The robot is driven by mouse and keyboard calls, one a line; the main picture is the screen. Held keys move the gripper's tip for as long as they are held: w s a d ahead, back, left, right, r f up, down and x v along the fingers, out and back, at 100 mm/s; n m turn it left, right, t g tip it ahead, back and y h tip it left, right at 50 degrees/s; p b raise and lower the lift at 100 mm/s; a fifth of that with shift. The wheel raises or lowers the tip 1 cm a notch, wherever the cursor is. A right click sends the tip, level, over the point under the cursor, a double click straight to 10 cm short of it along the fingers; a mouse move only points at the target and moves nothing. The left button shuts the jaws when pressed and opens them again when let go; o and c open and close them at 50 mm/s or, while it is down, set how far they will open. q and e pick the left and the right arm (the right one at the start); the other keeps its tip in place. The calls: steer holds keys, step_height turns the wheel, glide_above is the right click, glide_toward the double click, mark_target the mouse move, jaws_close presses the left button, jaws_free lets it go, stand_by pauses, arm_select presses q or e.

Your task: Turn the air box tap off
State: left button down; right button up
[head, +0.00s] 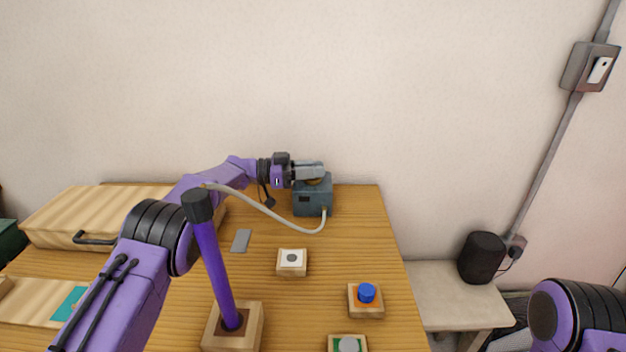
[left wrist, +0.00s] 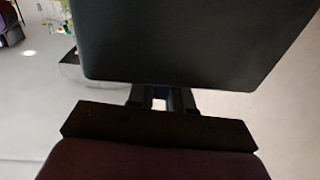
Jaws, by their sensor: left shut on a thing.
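The air box (head: 312,200) is a blue-grey box at the back of the wooden table, against the wall. A pale hose (head: 268,211) runs from its lower right side. My left gripper (head: 318,172) is at the top of the box and shut on the tap there. The fingers hide most of the tap, so I cannot tell its angle. In the left wrist view a large dark surface fills the top, and the gripper fingers (left wrist: 160,98) show small below it. My right arm enters at the lower right; its gripper is out of view.
A purple rod (head: 212,262) with a black cap stands in a wooden block near the front. Small wooden blocks carry a white plate (head: 292,257) and a blue knob (head: 366,293). A grey slab (head: 241,240) lies left of centre. A wooden case (head: 75,215) is at left.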

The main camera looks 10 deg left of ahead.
arm_select(q)
steer(key=shift+w+a+r+m+g+b, duration=0.1)
steer(key=shift+a+r+m+g+b, duration=0.2)
steer(key=shift+r+m+g+b, duration=0.25)
steer(key=shift+d+f+g, duration=0.1)
steer(key=shift+f+g, duration=0.1)
steer(key=shift+g, duration=0.15)
arm_select(e)
step_height(320, 180, down, 2)
steer(key=shift+f, duration=0.1)
arm_select(q)
steer(key=shift+d+f+b, duration=0.1)
steer(key=shift+b, duration=0.25)
arm_select(e)
steer(key=shift+w, duration=0.1)
arm_select(q)
steer(key=shift+f, duration=0.1)
steer(key=c, duration=1.1)
jaws_free()
steer(key=shift+f, duration=0.1)
arm_select(e)
steer(key=shift+f, duration=0.1)
